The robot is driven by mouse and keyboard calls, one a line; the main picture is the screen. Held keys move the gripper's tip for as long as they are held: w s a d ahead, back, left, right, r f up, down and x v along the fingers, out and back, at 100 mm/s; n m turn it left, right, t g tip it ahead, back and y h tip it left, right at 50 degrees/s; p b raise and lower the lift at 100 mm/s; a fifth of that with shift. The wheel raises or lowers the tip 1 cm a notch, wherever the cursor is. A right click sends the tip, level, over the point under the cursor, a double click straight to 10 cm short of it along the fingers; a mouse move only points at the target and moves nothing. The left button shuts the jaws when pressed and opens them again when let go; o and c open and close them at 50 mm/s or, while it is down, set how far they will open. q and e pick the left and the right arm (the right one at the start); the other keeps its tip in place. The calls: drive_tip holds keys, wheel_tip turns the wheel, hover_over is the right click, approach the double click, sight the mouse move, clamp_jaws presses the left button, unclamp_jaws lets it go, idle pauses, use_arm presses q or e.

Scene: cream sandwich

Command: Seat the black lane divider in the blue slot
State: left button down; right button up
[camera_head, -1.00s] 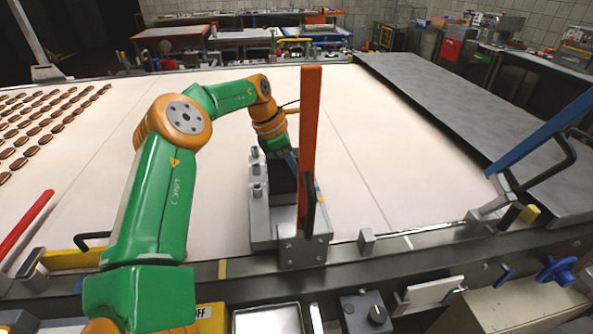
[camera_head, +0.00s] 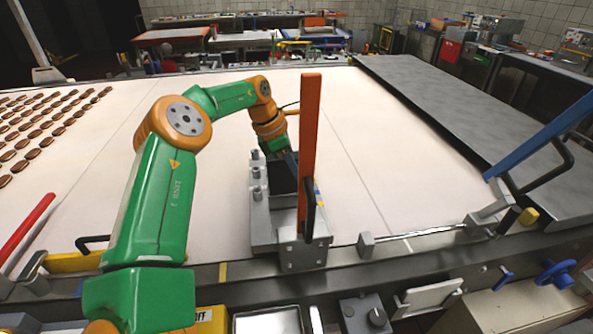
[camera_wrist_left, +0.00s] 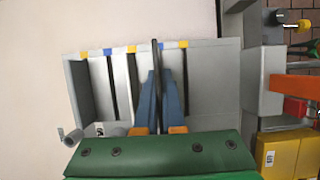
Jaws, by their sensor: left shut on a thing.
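My left gripper (camera_wrist_left: 159,103) is shut on the black lane divider (camera_wrist_left: 154,60), a thin dark plate seen nearly edge-on in the left wrist view. The grey slotted fixture (camera_wrist_left: 212,85) lies around and below it, with dark slots to the left of the divider. Blue and yellow marks line the fixture's far edge, one blue mark (camera_wrist_left: 183,44) just right of the divider. In the head view my left gripper (camera_head: 288,158) is over the fixture (camera_head: 262,222), partly hidden by the orange upright bar (camera_head: 311,140). Whether the divider's lower edge is in a slot is hidden. My right gripper is out of view.
Rows of brown biscuits (camera_head: 40,125) lie on the pale belt at the left. A blue lever (camera_head: 545,135) rises at the right, beside a grey metal table (camera_head: 455,110). The belt right of the fixture is clear. A metal rail (camera_head: 380,260) runs along the front.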

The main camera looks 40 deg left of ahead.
sight(282, 160)
use_arm(q)
drive_tip(key=shift+f, duration=0.15)
idle(0.5)
drive_tip(key=shift+f+b, duration=0.35)
drive_tip(key=shift+b, duration=0.1)
drive_tip(key=shift+f+b, duration=1.5)
drive_tip(key=shift+f, duration=0.25)
drive_tip(key=c, duration=0.9)
unclamp_jaws()
drive_tip(key=shift+c, duration=0.2)
drive_tip(key=shift+a+r, duration=0.1)
drive_tip(key=shift+r, duration=0.25)
drive_tip(key=v, duration=0.6)
drive_tip(key=shift+s+r, duration=0.2)
drive_tip(key=shift+r, duration=0.05)
drive_tip(key=shift+a, duration=0.1)
